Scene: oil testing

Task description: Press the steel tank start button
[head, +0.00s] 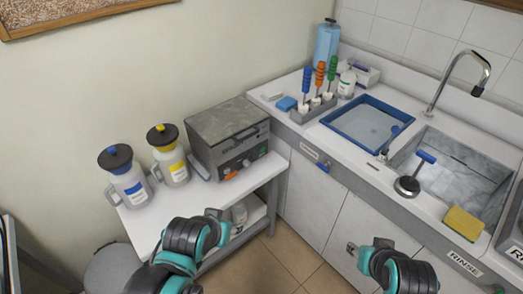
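The steel tank (228,121), a grey box with a lid, stands at the back of the white side table against the wall. Its dark front panel (238,162) carries small knobs or buttons, too small to tell which is the start button. My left gripper (214,226) is low in front of the table, below and apart from the tank. My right gripper (354,248) is in front of the sink cabinet, well to the right of the tank. Both are small and partly hidden by my wrists, so their finger opening is unclear. I see nothing held in either.
Two jugs, one with a blue label (128,186) and one yellow (170,165), stand left of the tank on the side table (188,207). The counter right of it holds a blue tray (347,137), several colored-handled tools and a sink (455,165). Space before the panel looks clear.

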